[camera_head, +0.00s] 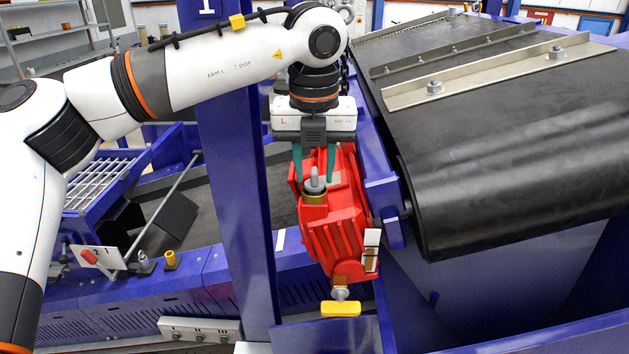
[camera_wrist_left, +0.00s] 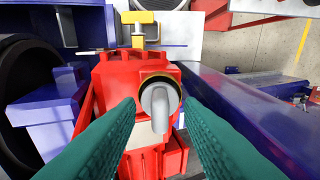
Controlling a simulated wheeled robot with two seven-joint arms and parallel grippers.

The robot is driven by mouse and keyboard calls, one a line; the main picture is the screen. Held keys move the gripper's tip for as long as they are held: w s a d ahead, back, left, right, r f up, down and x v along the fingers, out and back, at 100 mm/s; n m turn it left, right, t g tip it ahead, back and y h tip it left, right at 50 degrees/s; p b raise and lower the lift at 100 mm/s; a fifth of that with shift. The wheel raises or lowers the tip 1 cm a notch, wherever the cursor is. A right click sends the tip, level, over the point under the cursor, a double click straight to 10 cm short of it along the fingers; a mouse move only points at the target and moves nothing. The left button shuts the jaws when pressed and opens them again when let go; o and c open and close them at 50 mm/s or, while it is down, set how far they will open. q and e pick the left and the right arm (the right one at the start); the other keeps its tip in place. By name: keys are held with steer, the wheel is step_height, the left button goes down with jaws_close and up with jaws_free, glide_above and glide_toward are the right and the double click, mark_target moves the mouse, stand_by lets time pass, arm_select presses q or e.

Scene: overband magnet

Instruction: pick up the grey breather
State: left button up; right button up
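The grey breather (camera_head: 315,181) stands upright in a brass-coloured collar on top of the red gear housing (camera_head: 335,232). In the left wrist view the breather (camera_wrist_left: 160,106) shows as a grey, rounded, bent piece in its round collar. My left gripper (camera_head: 314,176) points down over the housing. Its two teal fingers are apart, one on each side of the breather; in the left wrist view the gripper (camera_wrist_left: 161,102) has gaps between both fingertips and the breather. My right gripper is in neither view.
A wide black belt (camera_head: 510,130) with metal cleats lies right of the housing. A blue post (camera_head: 232,200) stands close on the left. A yellow handle (camera_head: 341,309) sticks out below the housing. A yellow-capped fitting (camera_head: 170,260) stands on the blue frame at left.

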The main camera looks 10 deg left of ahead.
arm_select(q)
jaws_close()
steer(key=shift+r, duration=0.2)
steer(key=shift+r, duration=0.25)
step_height(320, 180, up, 8)
steer(key=r+b, duration=0.1)
steer(key=b, duration=0.1)
step_height(320, 180, up, 8)
steer(key=p, duration=0.2)
glide_above(315, 170)
steer(key=shift+r, duration=0.15)
